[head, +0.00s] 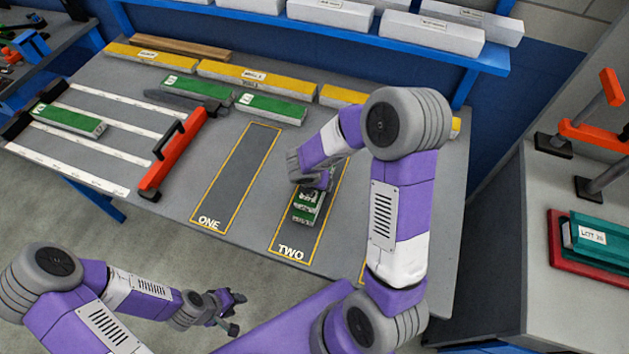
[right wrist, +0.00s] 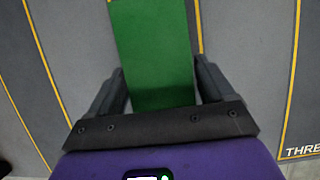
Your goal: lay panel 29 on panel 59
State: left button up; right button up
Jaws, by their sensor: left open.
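A green panel with white label patches (head: 306,207) is in the yellow outline marked TWO on the grey table. My right gripper (head: 314,182) is over its far part, with the arm coming in from the right. In the right wrist view a plain green panel (right wrist: 152,40) runs between the two dark fingers, which lie close along its sides. I cannot tell whether they grip it, or whether a second panel is under it. Its number is not readable. My left gripper (head: 228,313) is open and empty, off the table's front edge.
Outline ONE (head: 236,175) is empty. Green panels lie behind (head: 272,107) and on the white-striped rack (head: 70,120) at left. Yellow bars (head: 257,78) line the back. A side bench at right holds a teal and red stack (head: 600,240).

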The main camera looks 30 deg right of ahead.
jog(key=shift+o, duration=1.4)
jog(key=shift+r, duration=0.1)
jog(key=p+v, duration=0.2)
jog(key=v, duration=0.4)
jog(key=shift+r, duration=0.1)
jog(key=shift+s+a+r+p, duration=0.1)
jog(key=shift+r+p, duration=0.1)
jog(key=shift+r, duration=0.1)
jog(key=shift+s+a+r+p, duration=0.1)
jog(key=shift+a+r+p, duration=0.05)
jog(key=shift+r, duration=0.15)
